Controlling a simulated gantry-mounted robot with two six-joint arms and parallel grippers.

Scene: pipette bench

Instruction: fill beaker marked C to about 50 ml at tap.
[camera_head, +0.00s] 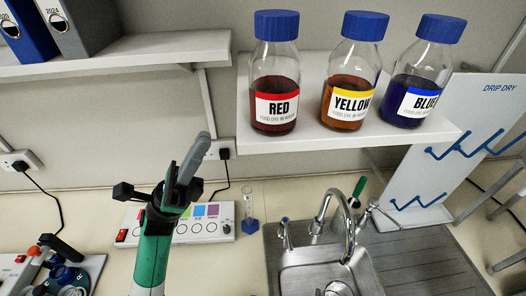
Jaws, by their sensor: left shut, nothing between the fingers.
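The tap (347,222) is a curved chrome spout over the metal sink (377,284) at the lower right of the head view. A small lever (284,234) stands to its left, and another chrome fitting (371,207) to its right. My left gripper (203,139) points up in front of the wall, left of the tap. Its grey fingers are together with nothing between them. My right gripper is not in view. I see no beaker marked C.
Bottles labelled red (275,85), yellow (351,82) and blue (418,79) stand on a shelf (300,147) above the sink. A small cylinder with a blue foot (248,224) stands beside a panel with coloured squares (196,231). A drip-dry board (443,110) is at right.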

